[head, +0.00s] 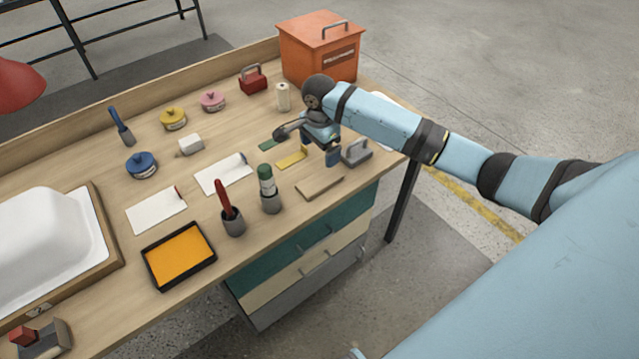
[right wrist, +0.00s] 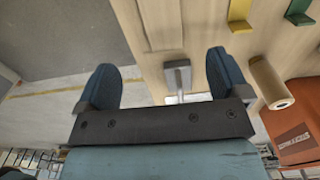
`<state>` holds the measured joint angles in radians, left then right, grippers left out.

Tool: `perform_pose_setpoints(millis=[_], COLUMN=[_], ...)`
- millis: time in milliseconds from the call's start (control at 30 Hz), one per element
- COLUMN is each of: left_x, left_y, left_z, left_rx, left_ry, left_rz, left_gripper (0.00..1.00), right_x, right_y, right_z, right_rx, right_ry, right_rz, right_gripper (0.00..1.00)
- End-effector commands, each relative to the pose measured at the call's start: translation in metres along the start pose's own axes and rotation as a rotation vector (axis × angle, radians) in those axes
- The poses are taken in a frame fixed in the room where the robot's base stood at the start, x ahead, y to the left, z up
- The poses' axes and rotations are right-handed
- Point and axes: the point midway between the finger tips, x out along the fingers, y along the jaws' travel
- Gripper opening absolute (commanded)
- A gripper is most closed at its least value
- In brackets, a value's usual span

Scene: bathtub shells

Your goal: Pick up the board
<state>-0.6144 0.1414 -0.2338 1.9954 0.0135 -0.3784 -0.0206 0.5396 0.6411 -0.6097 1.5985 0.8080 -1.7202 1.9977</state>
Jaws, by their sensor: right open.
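A flat, plain wooden board (head: 320,187) lies on the right front part of the workbench, near its front edge. In the right wrist view the board (right wrist: 161,24) shows at the top, beyond the fingers. My right gripper (head: 320,148) is open and empty above the bench, a little behind the board and apart from it. Its two dark blue fingers show spread in the right wrist view (right wrist: 165,80). A grey handled tool (head: 357,151) sits just right of the gripper; its handle (right wrist: 178,77) appears between the fingers in the right wrist view. My left gripper is not in view.
A yellow piece (head: 291,158) and a green piece (head: 272,143) lie left of the gripper. A cream cylinder (head: 283,97) and an orange box (head: 320,55) stand behind. Floor drops away in front.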

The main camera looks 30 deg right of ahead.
Motion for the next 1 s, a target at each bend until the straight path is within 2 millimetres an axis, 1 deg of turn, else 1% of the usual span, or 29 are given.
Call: perform_pose_setpoints(millis=[33,100,200,300,533,700,800,900,1000], left_x=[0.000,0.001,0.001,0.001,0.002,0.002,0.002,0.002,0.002], left_y=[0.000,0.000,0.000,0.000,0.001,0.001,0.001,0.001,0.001], left_z=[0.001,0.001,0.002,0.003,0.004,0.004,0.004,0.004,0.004], left_rx=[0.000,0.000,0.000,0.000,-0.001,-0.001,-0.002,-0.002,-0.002], left_ry=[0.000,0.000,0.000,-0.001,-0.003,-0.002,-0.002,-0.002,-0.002], left_rz=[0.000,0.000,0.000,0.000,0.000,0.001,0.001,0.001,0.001], left_gripper=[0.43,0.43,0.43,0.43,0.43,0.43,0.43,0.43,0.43], right_x=[0.012,0.027,0.046,0.059,0.075,0.102,0.114,0.119,0.120], right_y=[0.001,0.001,0.001,0.001,0.000,-0.001,-0.001,-0.001,-0.001], right_z=[0.000,0.000,0.000,0.000,0.000,0.000,0.000,0.000,0.000], right_rx=[-0.001,0.000,-0.001,-0.001,-0.003,-0.004,-0.004,-0.004,-0.004], right_ry=[0.000,0.000,0.001,0.000,0.000,0.000,-0.001,0.000,0.000], right_rz=[0.004,0.004,0.003,0.001,-0.001,0.000,-0.002,-0.002,-0.002], right_gripper=[0.94,0.94,0.94,0.94,0.94,0.94,0.94,0.94,0.94])
